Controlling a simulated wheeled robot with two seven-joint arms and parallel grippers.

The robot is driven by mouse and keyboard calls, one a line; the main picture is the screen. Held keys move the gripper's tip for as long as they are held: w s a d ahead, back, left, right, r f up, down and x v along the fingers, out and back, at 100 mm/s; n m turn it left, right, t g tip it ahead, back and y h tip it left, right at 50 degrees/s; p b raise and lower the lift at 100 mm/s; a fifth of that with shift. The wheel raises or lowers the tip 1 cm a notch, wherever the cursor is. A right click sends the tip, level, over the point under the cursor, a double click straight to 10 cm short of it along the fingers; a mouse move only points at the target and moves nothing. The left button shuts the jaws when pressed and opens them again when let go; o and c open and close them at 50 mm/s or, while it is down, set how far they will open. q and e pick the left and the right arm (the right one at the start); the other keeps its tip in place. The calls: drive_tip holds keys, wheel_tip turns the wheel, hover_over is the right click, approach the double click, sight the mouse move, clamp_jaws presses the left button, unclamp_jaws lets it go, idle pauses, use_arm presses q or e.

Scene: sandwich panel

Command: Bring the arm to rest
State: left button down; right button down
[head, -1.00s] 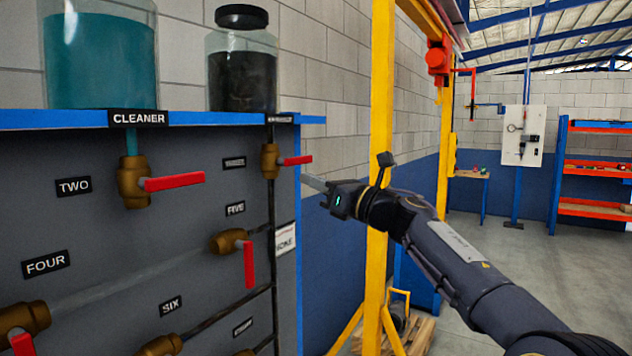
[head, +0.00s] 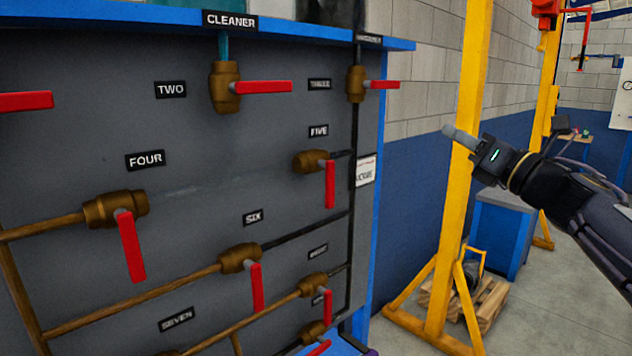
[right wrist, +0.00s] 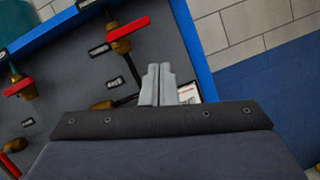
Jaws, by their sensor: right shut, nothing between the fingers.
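My right gripper (head: 460,138) is at the right of the head view, in front of the yellow post and to the right of the valve panel. Its fingers are together with nothing between them, pointing left toward the panel side. In the right wrist view the two grey fingers (right wrist: 156,84) lie side by side, with the panel's edge behind them. The gripper touches nothing that I can see. My left gripper is not in the head view.
The grey panel (head: 200,200) carries brass valves with red handles, such as the one under CLEANER (head: 262,87) and the one by FIVE (head: 330,184). A yellow frame (head: 462,190), a blue cabinet (head: 500,230) and a wooden pallet (head: 490,305) stand right of it. Open floor lies further right.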

drive_tip(key=s+d+m+t+h+p, duration=0.1)
drive_tip(key=s+d+m+h, duration=0.15)
drive_tip(key=m+h, duration=0.4)
drive_tip(key=s+d+m+t+h+p, duration=0.1)
drive_tip(key=s+d+m+t+h, duration=0.15)
drive_tip(key=m, duration=0.65)
drive_tip(key=s+d+f+m+g+h+p, duration=0.2)
drive_tip(key=s+f+m+g+h, duration=0.3)
drive_tip(key=f+m, duration=0.7)
drive_tip(key=s+a+f+m+g+y+p, duration=0.1)
drive_tip(key=s+a+f+m+g+y, duration=0.2)
drive_tip(key=s+a+f+m+g, duration=0.3)
drive_tip(key=s+a+f+m+g+y+p, duration=0.2)
drive_tip(key=s+a+f+m+g+y, duration=0.2)
drive_tip(key=s+a+f, duration=0.6)
drive_tip(key=s+f+m+g, duration=0.1)
drive_tip(key=s+f+m, duration=0.1)
drive_tip(key=s+f, duration=0.2)
drive_tip(key=shift+s+a+f+g, duration=0.35)
drive_tip(key=shift+s+f, duration=0.05)
drive_tip(key=shift+s, duration=0.85)
